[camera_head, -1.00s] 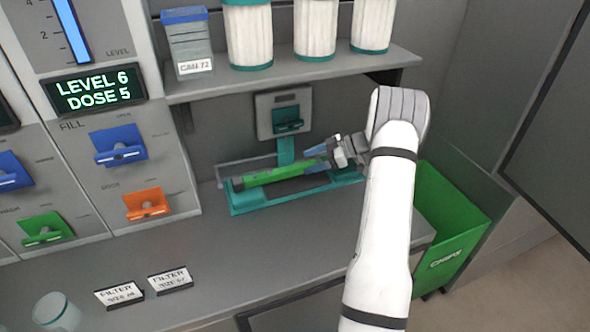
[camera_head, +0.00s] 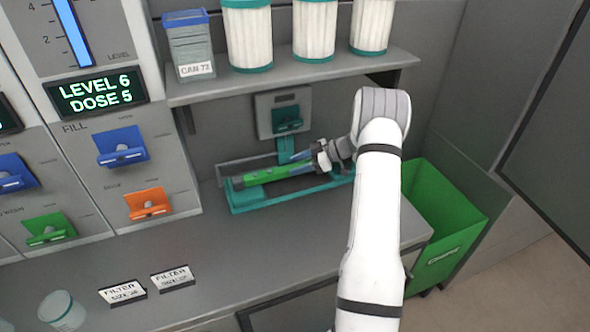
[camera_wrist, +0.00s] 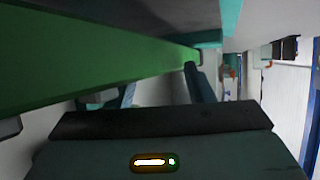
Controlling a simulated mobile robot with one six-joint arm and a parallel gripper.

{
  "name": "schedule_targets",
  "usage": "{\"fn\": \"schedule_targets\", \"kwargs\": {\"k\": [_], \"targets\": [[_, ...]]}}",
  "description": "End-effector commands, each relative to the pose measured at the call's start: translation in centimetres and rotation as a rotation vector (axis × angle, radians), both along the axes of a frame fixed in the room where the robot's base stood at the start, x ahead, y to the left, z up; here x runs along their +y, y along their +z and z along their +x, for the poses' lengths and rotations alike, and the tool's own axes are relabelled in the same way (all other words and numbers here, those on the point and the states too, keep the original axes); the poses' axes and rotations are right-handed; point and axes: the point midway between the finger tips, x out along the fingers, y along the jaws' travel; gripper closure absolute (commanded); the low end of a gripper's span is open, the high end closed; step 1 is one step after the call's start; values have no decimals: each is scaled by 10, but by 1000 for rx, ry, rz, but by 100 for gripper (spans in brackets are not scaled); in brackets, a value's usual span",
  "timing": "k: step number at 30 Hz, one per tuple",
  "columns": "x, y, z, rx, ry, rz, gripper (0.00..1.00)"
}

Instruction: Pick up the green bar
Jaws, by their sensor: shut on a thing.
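The green bar (camera_head: 268,174) lies along the teal tray (camera_head: 250,207) on the counter under the shelf. It has a dark end at the left. My gripper (camera_head: 304,164) is at the right part of the bar and is shut on it; the fingers partly hide that end. In the wrist view the bar (camera_wrist: 90,62) runs large across the upper left, close to the camera. I cannot tell whether the bar is clear of the tray.
A shelf (camera_head: 290,78) with white filters (camera_head: 314,30) hangs above the bar. A teal-handled grey panel (camera_head: 285,112) is behind it. A green bin (camera_head: 440,225) stands at the right. Dispensers with coloured handles are at the left. The front counter holds two filter labels (camera_head: 173,278) and a clear cup (camera_head: 62,311).

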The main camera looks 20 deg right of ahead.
Motion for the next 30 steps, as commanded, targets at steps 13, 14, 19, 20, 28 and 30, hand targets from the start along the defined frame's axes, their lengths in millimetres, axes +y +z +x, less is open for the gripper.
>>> {"fn": "schedule_targets", "kwargs": {"k": [13,14,19,20,28,30], "targets": [[-1,-2,-1,4,-3,1,96],[-1,-2,-1,4,-3,1,100],[-1,-3,-1,5,-4,0,100],[-1,-3,-1,5,-4,0,100],[-1,12,-5,2,-3,-2,100],[-2,24,-4,0,-3,-3,100]]}}
